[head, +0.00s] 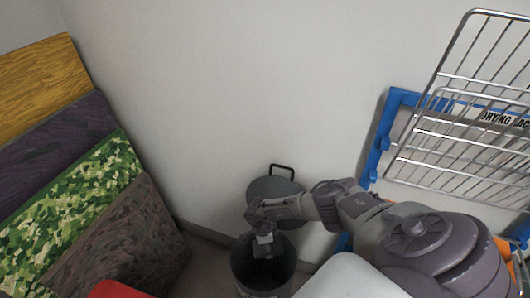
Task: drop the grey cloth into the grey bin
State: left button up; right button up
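The grey bin (290,270) stands on the floor by the wall, a dark round container with its mouth facing up. Its round grey lid (262,187), with a handle on top, stands tipped up behind the mouth. My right gripper (263,246) reaches in from the right and points down over the bin's mouth. A small grey patch shows at its fingertips against the dark inside. It is too small to tell whether this is the grey cloth or part of the fingers, or whether the fingers are closed. My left gripper is out of view.
Several large panels, yellow, purple, camouflage green (75,215) and brown (125,245), lean at the left. A metal wire rack (455,135) and a blue frame (393,110) are at the right. A red edge (118,290) shows at the bottom. The wall above the bin is bare.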

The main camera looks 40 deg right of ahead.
jog(key=o, duration=0.5)
notch_tip(320, 180, up, 12)
jog(key=a, duration=0.1)
jog(key=shift+w+a, duration=0.15)
jog(key=shift+w, duration=0.25)
dwell(0.3)
